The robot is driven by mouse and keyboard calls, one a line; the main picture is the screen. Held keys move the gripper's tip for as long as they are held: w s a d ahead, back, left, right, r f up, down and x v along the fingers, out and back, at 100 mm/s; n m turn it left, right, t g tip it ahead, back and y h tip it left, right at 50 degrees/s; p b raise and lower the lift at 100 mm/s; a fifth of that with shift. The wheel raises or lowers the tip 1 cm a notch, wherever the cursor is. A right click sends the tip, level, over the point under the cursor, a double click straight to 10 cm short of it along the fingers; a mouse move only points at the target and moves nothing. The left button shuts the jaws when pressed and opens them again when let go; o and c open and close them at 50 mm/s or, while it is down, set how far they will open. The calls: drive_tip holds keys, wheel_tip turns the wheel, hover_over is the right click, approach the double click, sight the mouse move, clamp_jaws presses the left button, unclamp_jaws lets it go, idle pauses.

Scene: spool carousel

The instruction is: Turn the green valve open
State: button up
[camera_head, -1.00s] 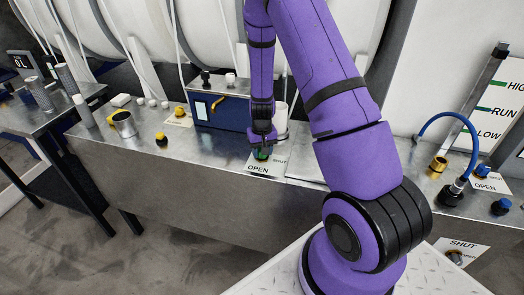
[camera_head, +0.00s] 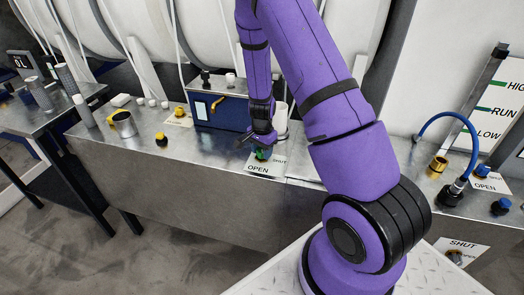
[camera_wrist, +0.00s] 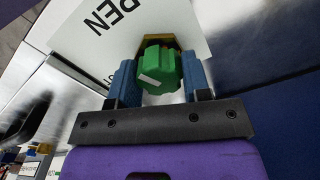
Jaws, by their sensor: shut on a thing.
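The green valve (camera_wrist: 160,70) is a faceted knob with a white mark on its face, on a brass-coloured base in the wrist view. It sits on a white label card (camera_wrist: 95,38) with OPEN lettering. My gripper (camera_wrist: 157,80) is shut on the green valve, one blue finger on each side. In the head view the green valve (camera_head: 262,155) shows only partly beneath my gripper (camera_head: 259,148). The card (camera_head: 265,167) reads OPEN at the front and SHUT at the right there.
A blue box with a yellow handle (camera_head: 217,105) stands behind and left of my gripper. A metal cup (camera_head: 124,124) and a yellow-and-black knob (camera_head: 161,139) are further left. A blue hose (camera_head: 447,116) and another labelled valve are at the right.

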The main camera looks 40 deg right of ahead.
sight(262, 149)
drive_tip(key=shift+m, duration=2.2)
drive_tip(key=o, duration=0.9)
drive_tip(key=shift+o, duration=0.2)
drive_tip(key=shift+r, duration=0.1)
wheel_tip(262, 149, up, 11)
drive_tip(key=shift+f, duration=0.2)
drive_tip(key=shift+r, duration=0.1)
